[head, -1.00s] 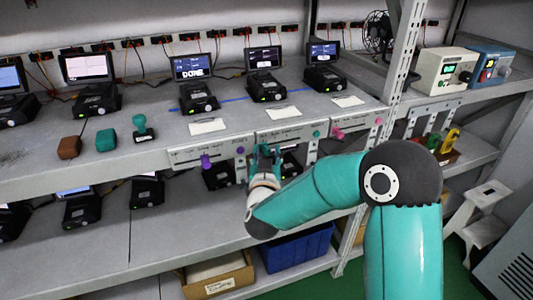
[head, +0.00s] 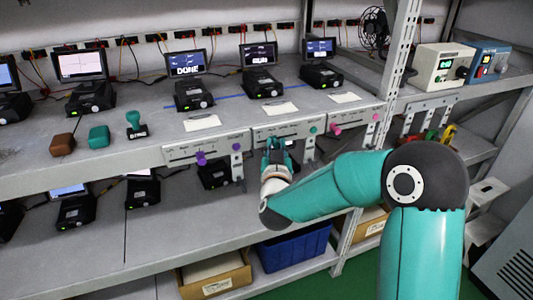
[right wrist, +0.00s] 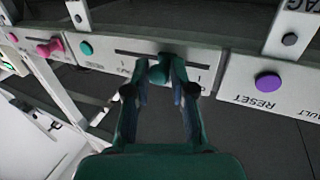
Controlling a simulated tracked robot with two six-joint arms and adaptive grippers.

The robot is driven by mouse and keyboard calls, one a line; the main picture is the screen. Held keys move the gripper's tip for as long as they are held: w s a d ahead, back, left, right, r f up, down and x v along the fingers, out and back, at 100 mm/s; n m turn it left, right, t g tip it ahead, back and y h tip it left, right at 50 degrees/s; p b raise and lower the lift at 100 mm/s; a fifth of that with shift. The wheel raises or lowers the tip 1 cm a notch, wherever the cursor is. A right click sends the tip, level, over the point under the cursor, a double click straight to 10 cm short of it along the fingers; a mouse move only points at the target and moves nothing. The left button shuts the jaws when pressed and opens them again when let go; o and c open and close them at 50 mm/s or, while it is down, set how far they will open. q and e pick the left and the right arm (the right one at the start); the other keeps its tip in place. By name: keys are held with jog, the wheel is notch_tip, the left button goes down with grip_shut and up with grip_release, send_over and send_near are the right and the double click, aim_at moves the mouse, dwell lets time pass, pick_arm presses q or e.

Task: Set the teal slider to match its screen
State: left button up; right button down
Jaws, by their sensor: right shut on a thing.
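The teal slider (right wrist: 158,73) sits on the slot of the middle white panel (right wrist: 205,52), seen upside down in the right wrist view. My right gripper (right wrist: 160,64) is shut on the slider knob, about halfway along the slot. In the head view my right gripper (head: 275,143) is at the front of the middle panel (head: 295,128) and hides the knob. The screen (head: 258,54) above that panel is lit with white text too small to read surely. My left gripper is not in view.
A round teal button (head: 313,130) is at the panel's right end. A panel with a purple slider (head: 200,158) is on its left, one with a pink slider (head: 336,130) on its right. A teal stamp (head: 136,121) and two blocks stand on the shelf at left.

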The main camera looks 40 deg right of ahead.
jog(key=shift+a, duration=0.1)
jog(key=c, duration=1)
grip_release()
jog(key=shift+c, duration=0.2)
jog(key=shift+s, duration=0.1)
jog(key=v, duration=1.2)
